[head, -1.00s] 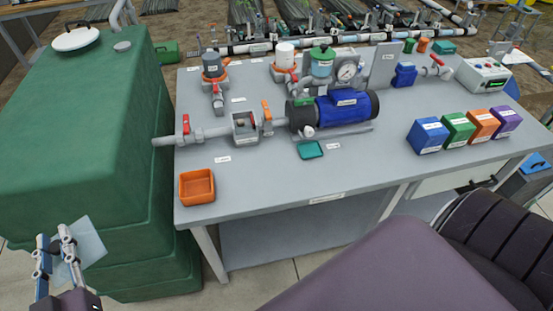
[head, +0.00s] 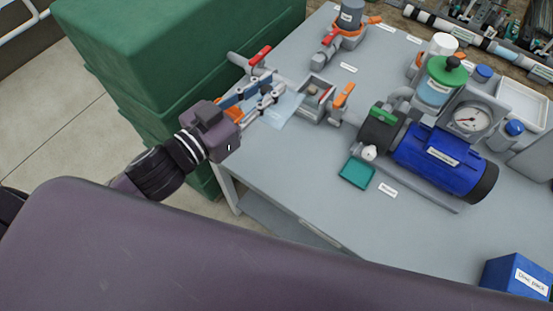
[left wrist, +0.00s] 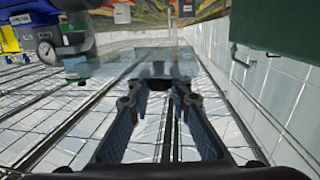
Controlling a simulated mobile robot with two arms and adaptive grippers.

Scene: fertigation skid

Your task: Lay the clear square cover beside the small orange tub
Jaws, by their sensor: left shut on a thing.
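My left gripper (head: 278,93) is shut on the clear square cover (head: 284,110), gripping it by one edge. The cover is a thin see-through plate, seen over the left part of the grey bench; how high it is above the bench I cannot tell. In the left wrist view the cover (left wrist: 165,62) spreads out beyond the fingertips (left wrist: 158,88). The small orange tub (head: 232,104) is mostly hidden behind my left gripper, with only bits of orange showing. My right gripper is not in view.
An open-topped grey box (head: 318,88) in the pipe line stands just right of the cover, between red and orange valve handles. A blue pump (head: 435,160) and a teal tray (head: 356,173) are further right. A green tank (head: 180,50) stands left.

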